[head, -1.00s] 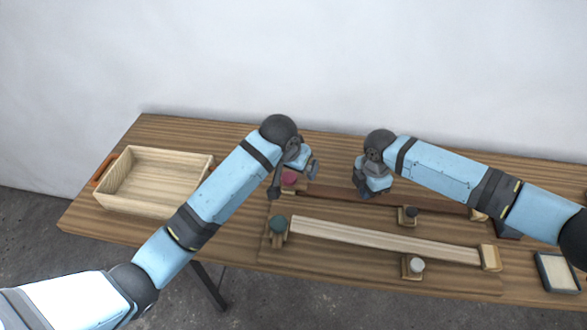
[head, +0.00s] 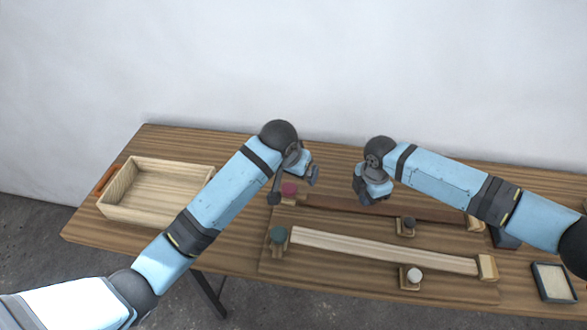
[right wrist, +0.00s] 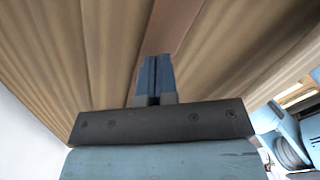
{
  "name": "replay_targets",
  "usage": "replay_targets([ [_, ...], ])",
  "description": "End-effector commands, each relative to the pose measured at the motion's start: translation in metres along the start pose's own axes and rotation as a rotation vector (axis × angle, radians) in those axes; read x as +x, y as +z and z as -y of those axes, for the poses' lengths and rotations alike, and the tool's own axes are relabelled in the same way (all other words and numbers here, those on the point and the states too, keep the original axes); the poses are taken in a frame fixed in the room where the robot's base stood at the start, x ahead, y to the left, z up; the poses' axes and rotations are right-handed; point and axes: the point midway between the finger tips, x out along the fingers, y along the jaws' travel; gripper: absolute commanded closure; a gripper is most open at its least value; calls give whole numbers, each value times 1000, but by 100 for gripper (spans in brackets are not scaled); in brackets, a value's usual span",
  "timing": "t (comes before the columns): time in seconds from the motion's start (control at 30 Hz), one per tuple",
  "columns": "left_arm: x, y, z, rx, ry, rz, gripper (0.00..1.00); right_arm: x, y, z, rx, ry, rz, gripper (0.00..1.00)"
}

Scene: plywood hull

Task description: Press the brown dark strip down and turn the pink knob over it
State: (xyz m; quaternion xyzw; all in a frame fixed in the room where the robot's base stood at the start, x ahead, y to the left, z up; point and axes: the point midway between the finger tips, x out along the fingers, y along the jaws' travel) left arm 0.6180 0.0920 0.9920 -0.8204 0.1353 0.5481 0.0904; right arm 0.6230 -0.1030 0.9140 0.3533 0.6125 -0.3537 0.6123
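The brown dark strip (head: 430,212) lies along the back of a wooden board. In the right wrist view the strip (right wrist: 178,25) runs beyond my fingertips. The pink knob (head: 289,188) stands at the strip's left end. My left gripper (head: 294,187) is open, its fingers on either side of the knob in the picture; I cannot tell whether they touch it. My right gripper (head: 372,197) appears over the strip's left half, hiding part of it. Its blue fingers (right wrist: 157,70) are together and empty. Whether they touch the strip is unclear.
A pale strip (head: 380,247) lies in front, with a green knob (head: 278,235) at its left end. A dark knob (head: 408,224) and a white knob (head: 414,275) stand on small blocks. A wooden tray (head: 155,212) is at left, a small dark-rimmed tray (head: 536,280) at right.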

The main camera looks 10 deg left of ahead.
Motion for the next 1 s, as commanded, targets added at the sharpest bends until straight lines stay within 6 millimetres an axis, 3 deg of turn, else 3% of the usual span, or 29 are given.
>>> replay_targets([
  [1.0, -38, -16, 0, 0, 0, 0, 0, -43, 0, 0, 0, 1, 0, 100],
])
